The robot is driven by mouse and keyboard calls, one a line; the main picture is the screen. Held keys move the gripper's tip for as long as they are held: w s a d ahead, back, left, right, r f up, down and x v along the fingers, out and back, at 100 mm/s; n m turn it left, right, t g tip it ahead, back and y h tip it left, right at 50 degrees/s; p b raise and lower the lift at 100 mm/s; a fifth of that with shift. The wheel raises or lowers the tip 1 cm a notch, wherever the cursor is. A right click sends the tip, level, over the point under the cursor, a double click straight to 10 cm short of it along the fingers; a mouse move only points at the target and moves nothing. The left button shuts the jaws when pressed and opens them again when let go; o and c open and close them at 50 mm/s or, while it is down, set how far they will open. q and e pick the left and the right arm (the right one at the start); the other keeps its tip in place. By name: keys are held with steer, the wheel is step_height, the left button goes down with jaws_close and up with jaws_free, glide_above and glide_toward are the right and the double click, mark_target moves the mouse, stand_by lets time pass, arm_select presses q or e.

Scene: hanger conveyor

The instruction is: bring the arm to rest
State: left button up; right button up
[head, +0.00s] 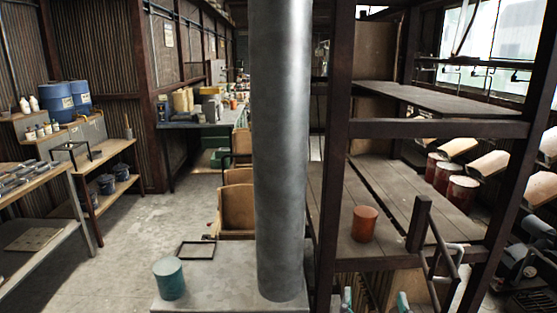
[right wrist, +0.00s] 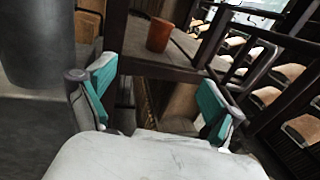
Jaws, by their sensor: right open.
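My right gripper (head: 375,300) shows at the bottom edge of the head view, only its teal fingertips in the picture. In the right wrist view my right gripper (right wrist: 160,98) is open, its two teal-padded fingers wide apart with nothing between them. An orange-red can (head: 365,224) stands upright on the dark wooden shelf beyond the gripper. The can also shows in the right wrist view (right wrist: 159,34), apart from the fingers. My left gripper is in neither view.
A thick grey post (head: 281,150) stands on a concrete block (head: 225,299) beside a teal can (head: 169,278). A dark frame upright (head: 331,150) and shelf edge are close by the right gripper. Workbenches line the left. Open floor (head: 120,245) lies between.

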step_height(320, 180, down, 21)
steer(key=w+a+m+g+y, duration=0.2)
steer(key=m+g, duration=0.2)
steer(key=m, duration=0.1)
steer(key=s+d+f+m+g+y, duration=0.1)
steer(key=s+f+m+g, duration=0.25)
steer(key=f, duration=0.85)
steer(key=s+d+f+m+g, duration=0.15)
steer(key=s+f+m, duration=0.35)
steer(key=f, duration=0.6)
steer(key=s+d+f+m+g, duration=0.2)
steer(key=s+f+m+g, duration=0.2)
steer(key=s+f+m, duration=0.7)
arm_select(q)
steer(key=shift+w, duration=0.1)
arm_select(e)
steer(key=s+d+f+m+g, duration=0.1)
steer(key=s+f+m, duration=0.2)
steer(key=s, duration=0.9)
steer(key=s+d+f+m+g, duration=0.2)
steer(key=s+f+m, duration=0.2)
steer(key=s+f, duration=0.4)
steer(key=s, duration=0.4)
steer(key=shift+s+f+g+y, duration=0.15)
steer(key=shift+s+g+y, duration=0.15)
steer(key=shift+y, duration=0.1)
